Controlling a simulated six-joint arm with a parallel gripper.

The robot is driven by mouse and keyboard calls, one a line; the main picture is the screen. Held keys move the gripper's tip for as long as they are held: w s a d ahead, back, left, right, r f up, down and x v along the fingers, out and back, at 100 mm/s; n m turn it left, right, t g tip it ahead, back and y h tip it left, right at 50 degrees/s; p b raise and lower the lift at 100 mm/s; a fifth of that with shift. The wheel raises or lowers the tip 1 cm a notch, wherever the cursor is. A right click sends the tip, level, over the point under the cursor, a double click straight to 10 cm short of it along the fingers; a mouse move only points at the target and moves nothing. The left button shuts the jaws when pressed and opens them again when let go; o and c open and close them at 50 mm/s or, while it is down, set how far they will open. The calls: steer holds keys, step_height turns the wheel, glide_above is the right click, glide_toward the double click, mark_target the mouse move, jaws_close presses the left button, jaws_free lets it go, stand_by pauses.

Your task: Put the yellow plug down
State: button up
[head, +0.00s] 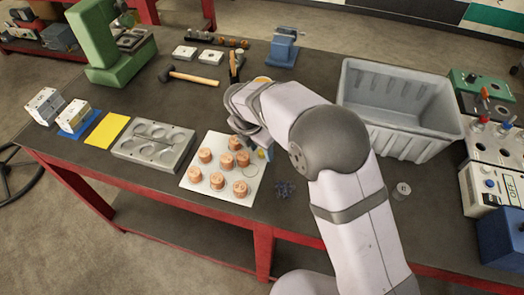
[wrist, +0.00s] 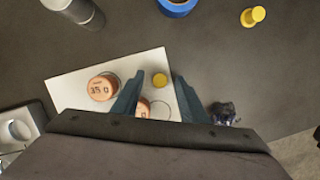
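In the wrist view a small yellow plug (wrist: 160,80) shows end-on between the two blue-grey fingers of my gripper (wrist: 158,88), over the white sheet (wrist: 75,85). A gap shows on each side of it, so the fingers look open around it; whether it rests on the sheet is unclear. In the head view the yellow plug (head: 262,154) is partly hidden by my gripper (head: 257,153) at the sheet's right edge. Several copper cylinders (head: 217,181) stand on the sheet (head: 207,195). An empty printed circle (head: 250,172) lies near the fingers.
Another yellow piece (wrist: 253,16) lies on the dark table at the wrist view's upper right, near a blue ring (wrist: 178,7). A dark crumpled lump (head: 285,188) lies right of the sheet. A grey mould block (head: 153,145) stands left, a grey bin (head: 398,108) right.

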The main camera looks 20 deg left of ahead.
mark_target(261, 152)
jaws_close()
steer(key=shift+r, duration=0.1)
step_height(261, 152, up, 10)
steer(key=b, duration=0.2)
stand_by(0.6)
